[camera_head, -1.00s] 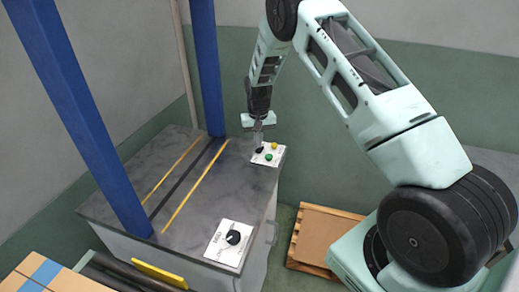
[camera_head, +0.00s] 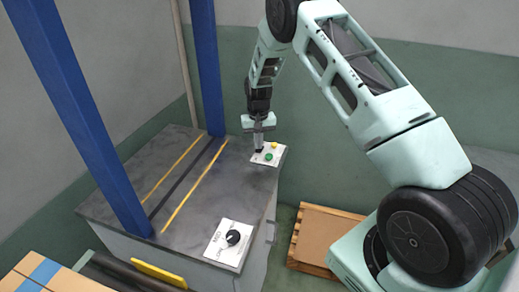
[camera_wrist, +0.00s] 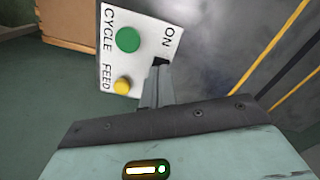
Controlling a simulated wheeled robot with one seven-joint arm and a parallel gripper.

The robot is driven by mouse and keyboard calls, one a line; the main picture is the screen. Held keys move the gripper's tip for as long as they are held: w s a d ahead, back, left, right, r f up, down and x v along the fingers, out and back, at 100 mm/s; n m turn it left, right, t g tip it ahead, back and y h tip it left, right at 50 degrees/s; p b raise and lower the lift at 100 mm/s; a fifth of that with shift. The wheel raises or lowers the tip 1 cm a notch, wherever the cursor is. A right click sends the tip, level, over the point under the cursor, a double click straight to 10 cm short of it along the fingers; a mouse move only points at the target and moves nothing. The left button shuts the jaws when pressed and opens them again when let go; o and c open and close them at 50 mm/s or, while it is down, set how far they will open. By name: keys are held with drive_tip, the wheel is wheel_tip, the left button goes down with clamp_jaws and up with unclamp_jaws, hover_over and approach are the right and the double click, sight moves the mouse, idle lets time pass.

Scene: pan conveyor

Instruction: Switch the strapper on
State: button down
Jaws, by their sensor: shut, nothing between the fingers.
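The strapper (camera_head: 190,200) is a grey-topped machine with blue posts. At its far right corner is a white panel (camera_head: 279,160) with a green button (camera_head: 268,156), a yellow button (camera_head: 274,145) and a black switch. In the wrist view the panel (camera_wrist: 110,50) reads ON beside the black switch (camera_wrist: 160,61), and CYCLE and FEED beside the green button (camera_wrist: 128,40) and yellow button (camera_wrist: 122,86). My gripper (camera_head: 259,147) is shut and empty, pointing down at the black switch. Its fingertips (camera_wrist: 158,72) partly cover the switch; I cannot tell whether they touch it.
A second white panel (camera_head: 218,247) with a black rotary knob (camera_head: 233,238) is at the near right corner. A blue post (camera_head: 207,70) stands left of my gripper. A pallet with cardboard (camera_head: 320,235) lies on the floor to the right. A box (camera_head: 50,278) is at lower left.

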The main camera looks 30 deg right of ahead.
drive_tip(key=shift+f+b, duration=0.35)
drive_tip(key=shift+f, duration=0.35)
drive_tip(key=shift+r, duration=0.1)
drive_tip(key=shift+r+p, duration=2.4)
drive_tip(key=shift+r, duration=1.05)
